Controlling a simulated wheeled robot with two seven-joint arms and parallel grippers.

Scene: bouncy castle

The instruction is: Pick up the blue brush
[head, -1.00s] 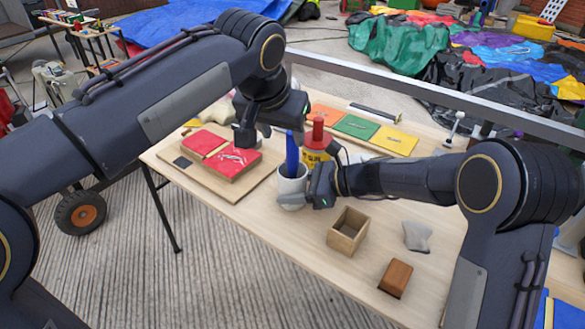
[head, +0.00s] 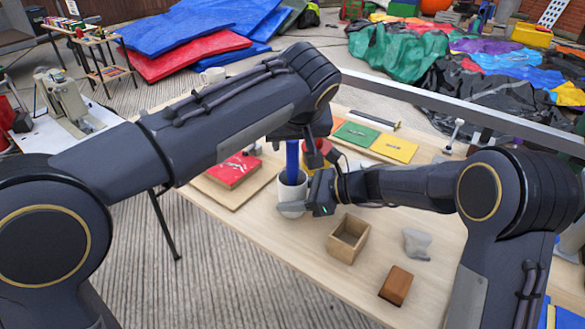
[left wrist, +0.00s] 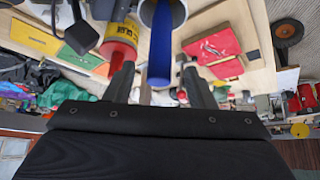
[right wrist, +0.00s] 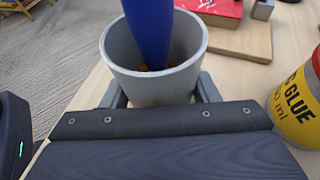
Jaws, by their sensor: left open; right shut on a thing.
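The blue brush (head: 292,162) stands handle-up in a white-grey cup (head: 291,194) on the table. In the right wrist view the brush handle (right wrist: 151,30) rises from the cup (right wrist: 155,85), and my right gripper (right wrist: 160,88) is shut on the cup, one finger on each side. In the left wrist view my left gripper (left wrist: 158,82) is open, with the blue handle (left wrist: 161,48) between its fingers and apparently not clamped. In the head view the left fingers are mostly hidden behind my left arm.
A yellow glue bottle with a red top (left wrist: 121,38) stands close beside the cup. A red block (head: 232,170) lies on a wooden board (head: 222,193) at left. An open wooden box (head: 349,238), a brown block (head: 396,285) and a grey piece (head: 417,243) lie to the right.

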